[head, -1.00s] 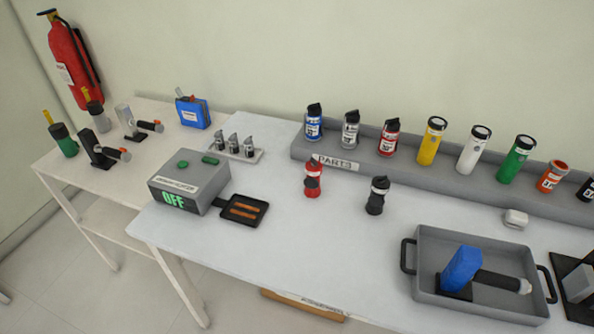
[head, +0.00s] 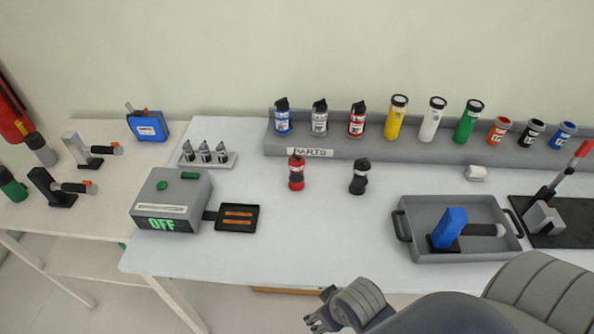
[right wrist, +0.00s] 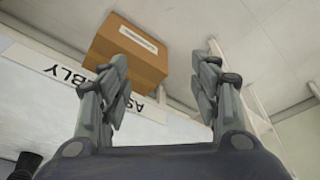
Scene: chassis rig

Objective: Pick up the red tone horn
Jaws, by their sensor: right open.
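Two red pieces show in the head view, and I cannot tell for sure which is the red tone horn. A small red piece with a dark band (head: 297,173) stands upright on the white table, in front of the parts rack. A red canister with a black cap and white label (head: 357,120) stands in the rack behind. My right gripper (head: 318,321) is low at the front edge, well short of both. In the right wrist view it is open and empty (right wrist: 163,88). My left gripper is not in view.
A black piece (head: 359,177) stands right of the small red one. The grey OFF box (head: 172,200) is to the left, the grey tray (head: 405,207) to the right. A brown box (right wrist: 128,50) shows in the right wrist view.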

